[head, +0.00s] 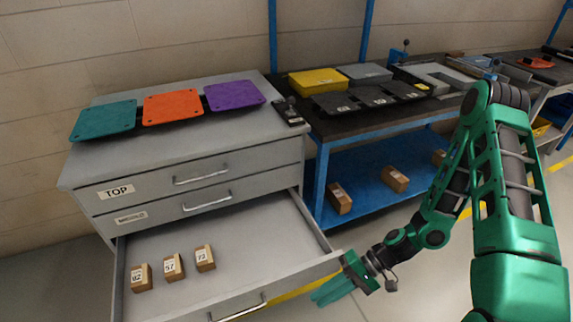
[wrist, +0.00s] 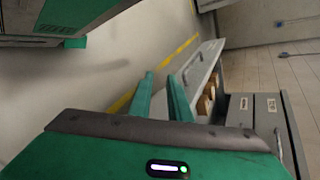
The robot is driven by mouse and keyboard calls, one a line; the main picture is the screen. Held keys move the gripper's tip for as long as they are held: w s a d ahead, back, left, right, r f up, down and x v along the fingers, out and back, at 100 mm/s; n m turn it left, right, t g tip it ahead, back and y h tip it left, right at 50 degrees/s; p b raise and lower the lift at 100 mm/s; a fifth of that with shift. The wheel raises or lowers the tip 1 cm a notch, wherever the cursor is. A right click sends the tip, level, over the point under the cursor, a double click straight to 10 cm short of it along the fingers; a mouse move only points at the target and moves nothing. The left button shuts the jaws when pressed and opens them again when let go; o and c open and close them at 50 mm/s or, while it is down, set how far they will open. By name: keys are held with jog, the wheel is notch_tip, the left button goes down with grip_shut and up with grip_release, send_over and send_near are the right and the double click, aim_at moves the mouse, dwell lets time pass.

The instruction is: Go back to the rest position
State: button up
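My gripper (head: 333,288) is at the end of my green arm, low in front of the open bottom drawer (head: 262,226), near its right front corner. In the wrist view its two green fingers (wrist: 161,97) stand apart with nothing between them. The drawer's front and handle show just beyond the fingers in that view. Three small wooden blocks with number labels lie in the drawer: a left one (head: 141,278), a middle one (head: 174,267) and a right one (head: 204,258).
The grey cabinet (head: 160,150) has its upper two drawers shut; teal (head: 104,121), orange (head: 173,107) and purple (head: 234,96) trays lie on top. A blue-framed bench (head: 322,160) stands to the right, with wooden blocks on its lower shelf. Open floor lies in front.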

jog(key=w+d+r+t+h, duration=0.1)
jog(key=d+r+h, duration=0.3)
jog(key=d+r, duration=0.55)
jog(key=w+d+r+h, duration=0.2)
jog(key=d+r+h, duration=0.2)
jog(key=d+r, duration=0.55)
jog(key=s+d+r+m+t+h, duration=0.1)
jog(key=s+d+r+m, duration=0.1)
jog(key=s+d+r, duration=0.3)
jog(key=s+d+r+m+t+h, duration=0.1)
jog(key=s+d+r+m, duration=0.2)
jog(key=s+d+r, duration=0.3)
notch_tip(320, 180, up, 4)
jog(key=shift+s+d+r+t+h, duration=0.2)
jog(key=shift+s+r+t+h, duration=0.15)
jog(key=shift+s, duration=0.3)
jog(key=shift+w+f, duration=0.1)
jog(key=shift+f, duration=0.05)
jog(key=shift+w+f, duration=0.2)
jog(key=shift+w, duration=0.3)
